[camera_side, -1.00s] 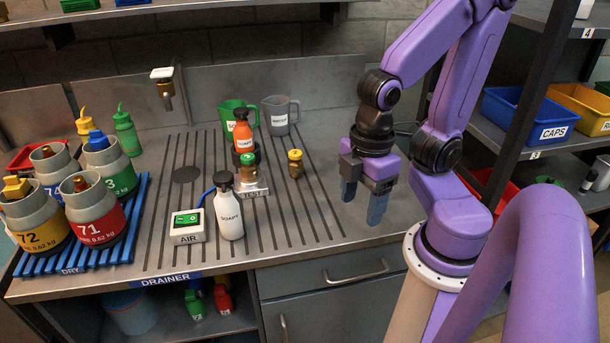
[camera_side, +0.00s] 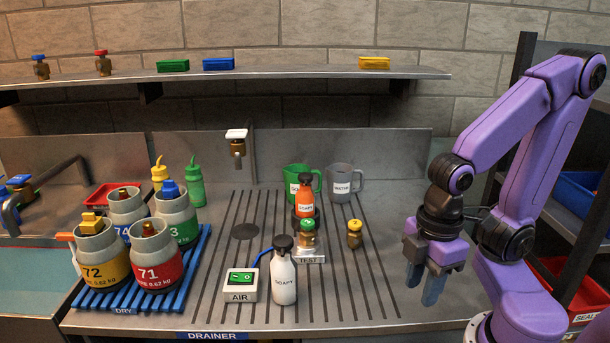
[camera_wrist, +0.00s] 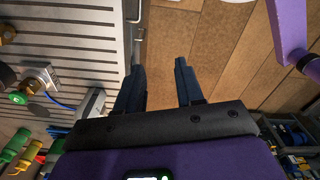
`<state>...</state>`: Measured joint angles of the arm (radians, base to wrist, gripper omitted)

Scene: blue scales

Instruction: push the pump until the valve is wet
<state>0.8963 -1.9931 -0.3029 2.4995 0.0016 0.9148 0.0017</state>
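A white bottle (camera_side: 284,279) with a black pump head (camera_side: 283,243) stands upright on the drainer; its label looks like "SOAP?". I cannot tell whether the valve is wet. The green cap also shows in the wrist view (camera_wrist: 18,97). My gripper (camera_side: 421,286) points down, right of these things and apart from them. Its fingers are spread and empty in the wrist view (camera_wrist: 157,72).
An AIR box (camera_side: 240,285) with a blue hose stands left of the white bottle. A yellow-capped brass valve (camera_side: 354,234) stands right of the test block. Green (camera_side: 298,180) and grey (camera_side: 343,183) jugs stand behind. Gas cylinders (camera_side: 155,262) fill the blue rack at left. The right drainer is clear.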

